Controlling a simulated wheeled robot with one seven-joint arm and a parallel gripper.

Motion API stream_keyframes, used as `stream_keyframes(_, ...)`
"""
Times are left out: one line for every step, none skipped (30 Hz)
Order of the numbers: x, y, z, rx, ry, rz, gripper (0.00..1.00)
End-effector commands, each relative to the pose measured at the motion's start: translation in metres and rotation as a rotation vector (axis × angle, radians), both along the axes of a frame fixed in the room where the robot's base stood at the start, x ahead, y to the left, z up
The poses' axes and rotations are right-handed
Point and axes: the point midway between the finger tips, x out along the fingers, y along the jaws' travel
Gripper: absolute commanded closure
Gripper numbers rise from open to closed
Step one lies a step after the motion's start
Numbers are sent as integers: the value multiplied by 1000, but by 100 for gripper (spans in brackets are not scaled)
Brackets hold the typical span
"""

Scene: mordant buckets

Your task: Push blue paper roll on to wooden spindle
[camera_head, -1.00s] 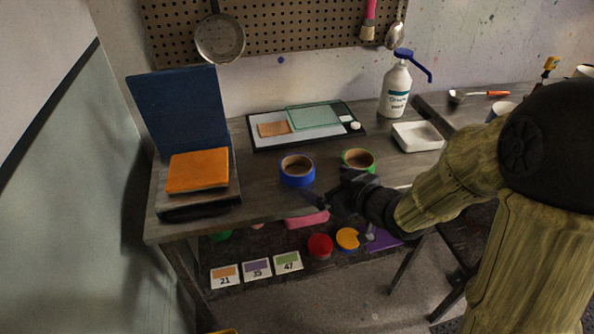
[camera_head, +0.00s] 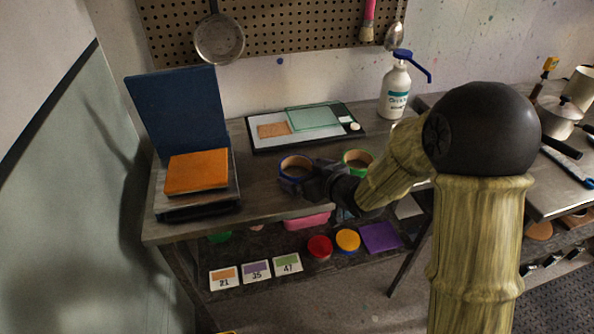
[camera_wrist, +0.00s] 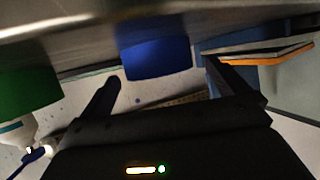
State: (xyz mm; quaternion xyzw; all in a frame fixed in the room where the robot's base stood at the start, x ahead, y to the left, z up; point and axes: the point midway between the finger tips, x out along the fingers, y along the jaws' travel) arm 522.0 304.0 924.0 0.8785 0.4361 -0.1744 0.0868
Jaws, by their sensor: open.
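The blue paper roll (camera_head: 296,160) stands on the wooden table, its brown hollow inside facing up. My gripper (camera_head: 300,187) is at its near side in the head view and hides its front. In the wrist view, which is upside down, the blue roll (camera_wrist: 157,60) lies ahead between my two spread fingers. The gripper is open, with nothing held. I cannot tell whether a finger touches the roll. I cannot make out a wooden spindle in either view.
A green roll (camera_head: 358,158) stands right of the blue one, partly behind my arm. A framed board (camera_head: 262,146) lies behind them. A blue box with an orange block (camera_head: 197,171) is left. A pump bottle (camera_head: 394,95) stands at the back right. Clear tabletop lies left of the roll.

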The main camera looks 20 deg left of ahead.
Motion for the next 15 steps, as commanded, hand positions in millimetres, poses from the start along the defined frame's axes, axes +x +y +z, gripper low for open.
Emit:
stream_keyframes(4, 5, -3, -1, 1, 1, 0)
stream_keyframes(7, 8, -4, 0, 1, 2, 0)
stream_keyframes(10, 12, -7, 0, 2, 1, 0)
stream_keyframes(14, 16, -8, 0, 1, 2, 0)
stream_keyframes(17, 19, -10, 0, 2, 1, 0)
stream_keyframes(20, 23, -13, 0, 2, 1, 0)
stream_keyframes(22, 26, -14, 0, 2, 1, 0)
stream_keyframes(24, 28, -15, 0, 1, 2, 0)
stream_keyframes(26, 30, -16, -1, 1, 1, 0)
stream_keyframes(27, 32, -17, -1, 1, 1, 0)
stream_keyframes(27, 32, -17, -1, 1, 1, 0)
stream_keyframes(27, 33, -17, -1, 1, 1, 0)
stream_keyframes(27, 33, -17, -1, 1, 1, 0)
stream_keyframes(27, 33, -17, -1, 1, 1, 0)
stream_keyframes(27, 33, -17, -1, 1, 1, 0)
